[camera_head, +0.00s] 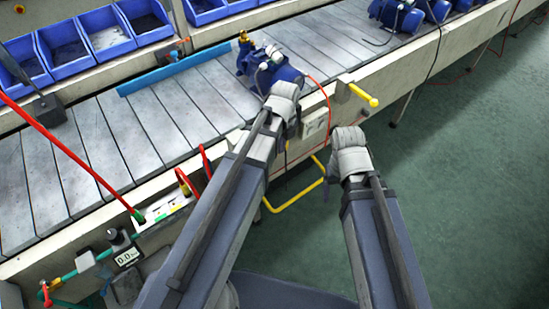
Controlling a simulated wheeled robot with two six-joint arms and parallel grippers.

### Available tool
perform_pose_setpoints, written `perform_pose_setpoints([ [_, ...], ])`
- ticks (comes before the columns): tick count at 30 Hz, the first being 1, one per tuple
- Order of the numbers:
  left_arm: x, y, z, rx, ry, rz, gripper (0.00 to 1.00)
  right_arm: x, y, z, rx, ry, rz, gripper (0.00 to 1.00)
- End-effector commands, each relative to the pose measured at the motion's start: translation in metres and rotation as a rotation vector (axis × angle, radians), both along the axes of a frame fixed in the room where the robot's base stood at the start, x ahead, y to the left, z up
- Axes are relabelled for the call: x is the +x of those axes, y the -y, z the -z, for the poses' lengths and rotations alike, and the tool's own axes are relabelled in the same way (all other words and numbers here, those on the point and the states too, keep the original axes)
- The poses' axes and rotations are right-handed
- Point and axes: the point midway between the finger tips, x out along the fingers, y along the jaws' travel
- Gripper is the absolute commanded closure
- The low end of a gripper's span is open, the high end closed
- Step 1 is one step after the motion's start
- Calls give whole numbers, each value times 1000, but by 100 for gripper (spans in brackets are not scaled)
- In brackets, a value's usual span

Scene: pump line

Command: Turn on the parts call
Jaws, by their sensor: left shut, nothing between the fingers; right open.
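A pale switch-like box (316,121) is fixed to the near side of the conveyor, just right of my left gripper. It may be the parts call; no label is readable and I cannot tell its setting. My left gripper (287,90) is shut and empty, in front of the conveyor's near edge and overlapping the foot of a blue pump in the picture. My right gripper (348,136) is open and empty, right of the box and apart from it, over the green floor in the picture. Its fingers are hard to make out.
A blue pump (273,72) with a brass fitting stands on the slatted conveyor (180,114). A yellow handle (363,95) juts from the conveyor's side. A yellow bar loop (305,190) hangs below. Blue bins (67,46) line the back. The green floor (470,170) at right is clear.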

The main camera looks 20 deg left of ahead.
Motion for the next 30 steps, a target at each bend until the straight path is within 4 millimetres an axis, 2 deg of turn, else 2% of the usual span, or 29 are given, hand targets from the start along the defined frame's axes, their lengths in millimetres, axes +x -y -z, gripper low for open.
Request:
perform_pose_setpoints([
  [8,0,0,3,0,0,-1,100,0,0,3,0,0,0,22],
  [14,0,0,17,0,0,-2,100,0,0,17,0,0,0,22],
  [30,3,-3,90,0,0,-2,100,0,0,90,0,0,-1,22],
])
